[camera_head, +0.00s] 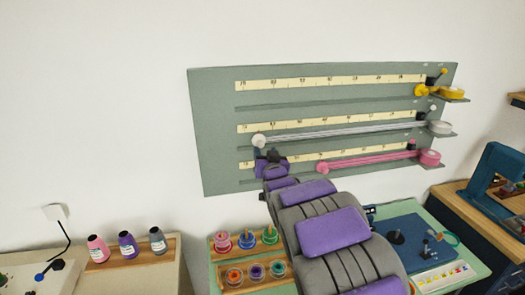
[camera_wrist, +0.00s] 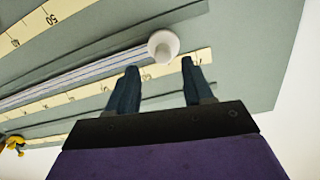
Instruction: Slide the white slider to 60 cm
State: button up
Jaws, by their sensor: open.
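The white slider (camera_head: 259,141) is a round white knob at the left end of a white ribbon (camera_head: 345,133), on the middle row of a grey-green wall board (camera_head: 212,130). In the wrist view the slider (camera_wrist: 163,43) is just beyond my fingertips, roughly between them. My gripper (camera_wrist: 159,66) is open, with nothing between its fingers. In the head view my gripper (camera_head: 268,155) is just below and right of the slider. The middle scale (camera_head: 320,122) runs above the ribbon; I cannot read the mark at the slider.
A yellow slider (camera_head: 420,90) is at the right of the top row. A pink slider (camera_head: 322,168) is on the bottom row, right of my gripper. Ribbon rolls stick out at the board's right edge. Thread spools (camera_head: 126,245) and a green worktable (camera_head: 470,262) are below.

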aim_at(261, 146)
jog(key=x, duration=0.3)
jog(key=shift+s+a, duration=0.1)
jog(key=shift+a, duration=0.05)
jog(key=shift+w+a+f, duration=0.1)
jog(key=shift+w+a, duration=0.3)
jog(key=shift+d, duration=0.25)
jog(key=shift+c, duration=0.7)
jog(key=shift+a, duration=0.1)
jog(key=c, duration=0.8)
grip_shut()
